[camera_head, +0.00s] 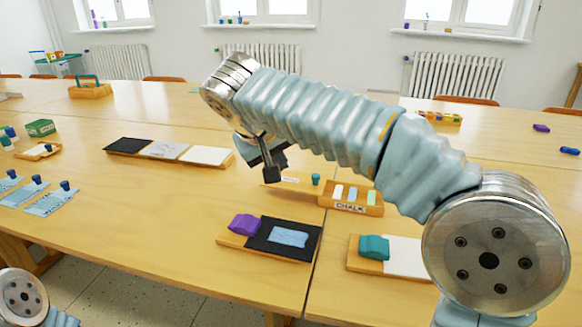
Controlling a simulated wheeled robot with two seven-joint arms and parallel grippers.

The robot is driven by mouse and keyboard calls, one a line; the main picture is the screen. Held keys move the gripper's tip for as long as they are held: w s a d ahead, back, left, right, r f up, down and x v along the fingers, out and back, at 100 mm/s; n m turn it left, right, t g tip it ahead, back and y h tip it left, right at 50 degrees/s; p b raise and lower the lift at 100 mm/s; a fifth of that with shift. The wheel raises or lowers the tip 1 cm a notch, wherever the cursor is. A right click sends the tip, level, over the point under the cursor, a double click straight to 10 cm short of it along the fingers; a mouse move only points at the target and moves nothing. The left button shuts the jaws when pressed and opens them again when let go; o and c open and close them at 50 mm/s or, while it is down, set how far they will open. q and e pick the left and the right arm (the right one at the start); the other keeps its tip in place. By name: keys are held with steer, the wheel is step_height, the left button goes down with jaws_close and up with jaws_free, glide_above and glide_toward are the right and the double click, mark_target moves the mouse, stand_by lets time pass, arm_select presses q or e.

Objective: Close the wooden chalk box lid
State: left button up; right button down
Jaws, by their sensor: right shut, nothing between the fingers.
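The wooden chalk box (350,209) stands on the table right of centre, its front marked CHALK. Its top is open, and several pale chalk pieces (353,193) show inside. I cannot make out its lid; my right arm covers the area just behind the box. My right gripper (272,174) points down to the left of the box, apart from it, shut and empty. Of my left arm only a joint shows at the bottom left; its gripper is out of view.
A wooden tray with a purple block and a black panel (257,247) lies in front of the box. A teal block (374,247) sits on another tray to its right. A small teal knob (316,180) is just left of the box. A three-panel board (168,150) lies farther left.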

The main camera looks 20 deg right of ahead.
glide_toward(309, 183)
steer(key=f, duration=0.1)
steer(key=w+a+f, duration=0.1)
steer(key=a+f, duration=0.1)
steer(key=f, duration=0.1)
steer(key=shift+w, duration=0.3)
steer(key=d, duration=0.2)
steer(key=shift+w+d+r, duration=0.15)
steer(key=shift+d+r, duration=0.05)
steer(key=shift+d, duration=0.1)
steer(key=shift+w+d+f, duration=0.15)
steer(key=shift+d, duration=0.45)
steer(key=s+d+b, duration=0.1)
steer(key=s+d, duration=0.1)
steer(key=d, duration=0.2)
steer(key=s+d+b, duration=0.1)
steer(key=s+d, duration=0.2)
steer(key=s+d+b, duration=0.2)
steer(key=s+d, duration=0.1)
steer(key=d, duration=0.1)
steer(key=shift+d, duration=0.3)
steer(key=shift+s+d, duration=0.2)
steer(key=shift+d, duration=0.2)
steer(key=shift+a, duration=0.15)
